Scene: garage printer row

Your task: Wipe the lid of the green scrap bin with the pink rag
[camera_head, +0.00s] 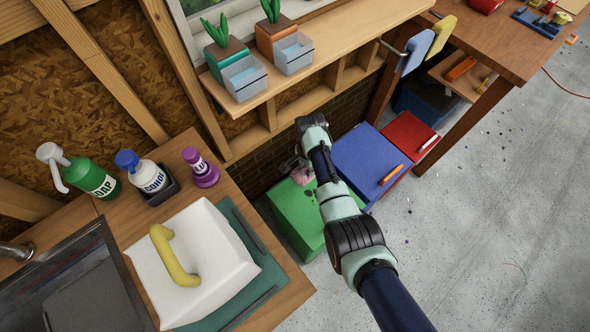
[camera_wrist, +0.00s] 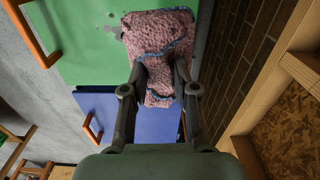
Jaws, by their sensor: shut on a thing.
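The green scrap bin (camera_head: 300,222) stands on the floor below the shelf, left of a blue bin. Its green lid (camera_wrist: 84,45) shows in the wrist view with grey smudges near the rag and an orange handle at the left. My gripper (camera_wrist: 153,80) is shut on the pink rag (camera_wrist: 158,40), a knit cloth with blue stripes. The rag lies over the far edge of the lid, near the brick wall; I cannot tell whether it touches the lid. In the head view the rag (camera_head: 302,172) is partly hidden by my arm.
The blue bin (camera_head: 367,160) and red bin (camera_head: 410,137) stand to the right. A shelf (camera_head: 330,50) with plant pots overhangs behind. A bench (camera_head: 165,213) with bottles stands at the left. Open concrete floor (camera_head: 470,230) lies at the right.

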